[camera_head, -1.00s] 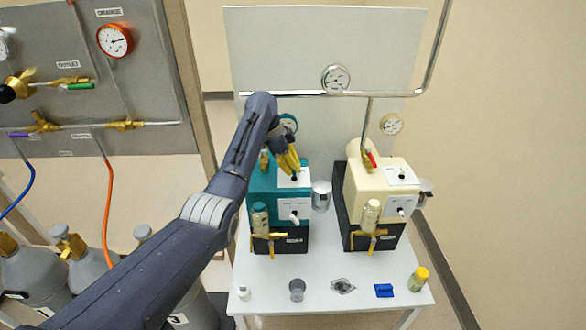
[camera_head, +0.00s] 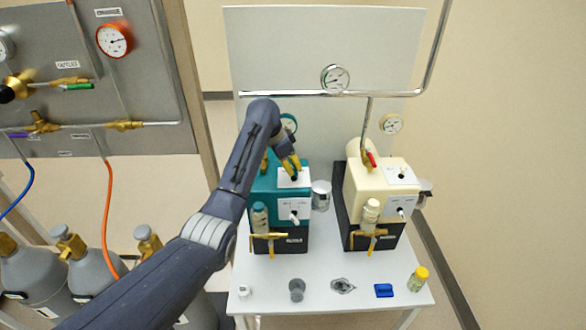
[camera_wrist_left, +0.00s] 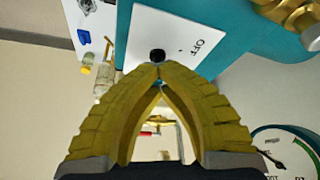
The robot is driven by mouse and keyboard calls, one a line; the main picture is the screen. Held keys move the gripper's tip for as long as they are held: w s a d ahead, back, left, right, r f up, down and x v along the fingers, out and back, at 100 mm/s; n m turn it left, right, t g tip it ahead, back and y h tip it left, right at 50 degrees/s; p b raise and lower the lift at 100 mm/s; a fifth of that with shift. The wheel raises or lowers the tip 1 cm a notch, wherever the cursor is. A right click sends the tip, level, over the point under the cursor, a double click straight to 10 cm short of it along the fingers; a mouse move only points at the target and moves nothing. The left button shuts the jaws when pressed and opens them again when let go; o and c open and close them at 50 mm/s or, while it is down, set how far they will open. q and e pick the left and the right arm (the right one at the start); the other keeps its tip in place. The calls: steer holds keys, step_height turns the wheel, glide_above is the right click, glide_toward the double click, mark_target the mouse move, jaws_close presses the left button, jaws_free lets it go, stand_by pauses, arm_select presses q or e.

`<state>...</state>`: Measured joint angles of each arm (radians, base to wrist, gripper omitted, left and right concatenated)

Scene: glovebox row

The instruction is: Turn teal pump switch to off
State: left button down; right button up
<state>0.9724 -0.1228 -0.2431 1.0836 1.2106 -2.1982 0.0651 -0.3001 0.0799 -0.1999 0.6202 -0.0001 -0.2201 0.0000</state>
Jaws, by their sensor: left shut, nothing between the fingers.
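The teal pump (camera_head: 271,184) stands on the white table, left of the cream pump. Its white switch plate (camera_head: 297,177) is on top; in the left wrist view the plate (camera_wrist_left: 178,42) reads OFF on one side. The black switch knob (camera_wrist_left: 157,56) shows just beyond my fingertips; I cannot tell whether they touch it. My left gripper (camera_head: 293,173) is over the plate, and its yellow fingers also show in the left wrist view (camera_wrist_left: 157,72), tips together with nothing between them. My right gripper is not in view.
The cream pump (camera_head: 383,190) stands close to the right. A metal cup (camera_head: 321,194) sits between the pumps. A cup (camera_head: 297,288), a blue block (camera_head: 384,290) and a yellow-capped jar (camera_head: 418,279) lie along the table's front. A gauge (camera_wrist_left: 285,150) is near my left gripper.

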arm_select(q)
steer(key=shift+a+f+n, duration=0.2)
steer(key=shift+a+n, duration=0.05)
steer(key=shift+n, duration=0.35)
steer(key=shift+y, duration=0.3)
steer(key=c, duration=2.1)
jaws_free()
steer(key=o, duration=1.3)
steer(key=shift+s, duration=0.1)
steer(key=shift+o, duration=0.2)
steer(key=shift+a, duration=0.15)
steer(key=shift+d+r, duration=0.15)
steer(key=shift+d, duration=0.05)
steer(key=shift+a+r, duration=0.15)
steer(key=shift+r, duration=0.3)
steer(key=v, duration=1.1)
steer(key=shift+s+a, duration=0.15)
steer(key=shift+s, duration=0.1)
steer(key=shift+f, duration=0.1)
